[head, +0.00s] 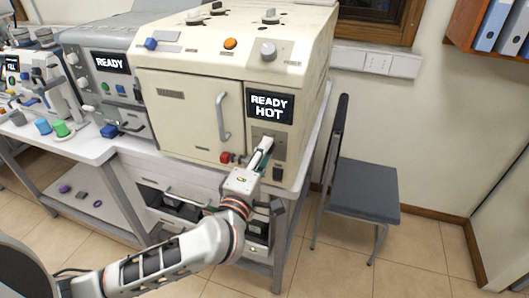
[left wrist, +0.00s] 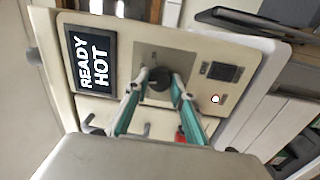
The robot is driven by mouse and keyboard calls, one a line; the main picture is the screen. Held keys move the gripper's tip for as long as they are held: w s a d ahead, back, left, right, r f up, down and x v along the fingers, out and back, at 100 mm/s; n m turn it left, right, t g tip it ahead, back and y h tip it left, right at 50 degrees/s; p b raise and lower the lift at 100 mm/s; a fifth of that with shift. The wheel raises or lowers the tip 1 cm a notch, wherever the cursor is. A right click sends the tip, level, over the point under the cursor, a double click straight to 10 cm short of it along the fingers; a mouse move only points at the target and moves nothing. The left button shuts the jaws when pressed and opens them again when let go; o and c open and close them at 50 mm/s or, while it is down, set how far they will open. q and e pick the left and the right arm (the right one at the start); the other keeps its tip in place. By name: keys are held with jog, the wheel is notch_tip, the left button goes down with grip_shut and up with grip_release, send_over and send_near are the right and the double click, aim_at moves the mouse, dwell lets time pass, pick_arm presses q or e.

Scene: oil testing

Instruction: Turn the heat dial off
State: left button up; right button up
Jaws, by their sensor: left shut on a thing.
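The heat dial (left wrist: 158,82) is a dark round knob on a metal plate on the front of the cream oven (head: 185,108). It shows between my fingertips in the left wrist view; in the head view my gripper hides most of it. My left gripper (head: 265,146) is shut on the dial, with a finger on each side; it also shows in the left wrist view (left wrist: 161,80). I cannot read the dial's setting. The display (head: 270,105) above it reads "READY HOT". My right gripper is out of view.
The oven door with its handle (head: 222,116) is closed, left of the display. A red knob (head: 225,157) sits low beside my gripper. A grey machine (head: 105,80) reading "READY" stands at left. A chair (head: 362,190) stands at right, with clear floor in front.

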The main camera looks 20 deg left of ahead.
pick_arm(q)
jog(key=n+y, duration=0.1)
jog(key=n, duration=1)
jog(key=shift+n, duration=0.4)
dwell(0.3)
jog(key=o, duration=1.1)
jog(key=s, duration=1.2)
jog(key=shift+f, duration=0.2)
